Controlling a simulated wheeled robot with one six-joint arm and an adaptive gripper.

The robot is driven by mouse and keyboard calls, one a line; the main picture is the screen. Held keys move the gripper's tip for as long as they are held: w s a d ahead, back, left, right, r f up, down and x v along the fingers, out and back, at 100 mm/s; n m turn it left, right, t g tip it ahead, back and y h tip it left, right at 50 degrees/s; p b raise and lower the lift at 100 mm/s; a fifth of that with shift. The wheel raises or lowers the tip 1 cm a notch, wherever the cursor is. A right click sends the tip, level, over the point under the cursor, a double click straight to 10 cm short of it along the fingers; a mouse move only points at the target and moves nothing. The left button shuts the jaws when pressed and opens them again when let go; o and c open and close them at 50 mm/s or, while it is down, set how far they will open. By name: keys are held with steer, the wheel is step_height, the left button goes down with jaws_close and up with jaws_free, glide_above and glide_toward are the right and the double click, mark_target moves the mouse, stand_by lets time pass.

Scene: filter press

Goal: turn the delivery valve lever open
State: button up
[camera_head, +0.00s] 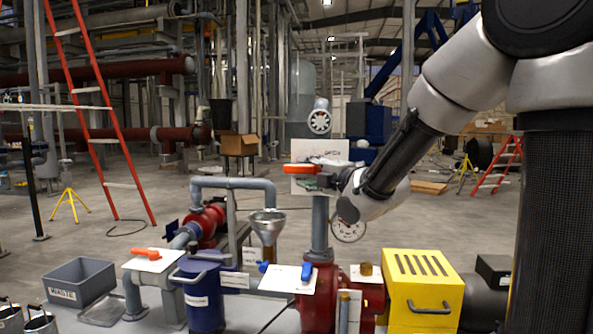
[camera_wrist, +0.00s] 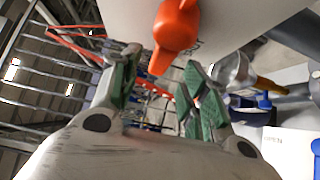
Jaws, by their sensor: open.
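An orange lever (camera_head: 299,169) sits in front of an upright white plate (camera_head: 306,187), above a grey vertical pipe. I take it for the delivery valve lever; I cannot read a label that names it. My gripper (camera_head: 322,180) is just right of the lever, with my arm reaching in from the right. In the wrist view the lever (camera_wrist: 175,28) is at top centre, and its narrow end points down towards the gap between the green-padded fingers of my gripper (camera_wrist: 160,70). The fingers are open and apart. Whether either touches the lever, I cannot tell.
Another orange lever (camera_head: 146,254) is on a plate at lower left. A blue lever (camera_head: 307,270) is on the plate below.

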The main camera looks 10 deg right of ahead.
mark_target(299, 169)
steer(key=x, duration=0.6)
jaws_close()
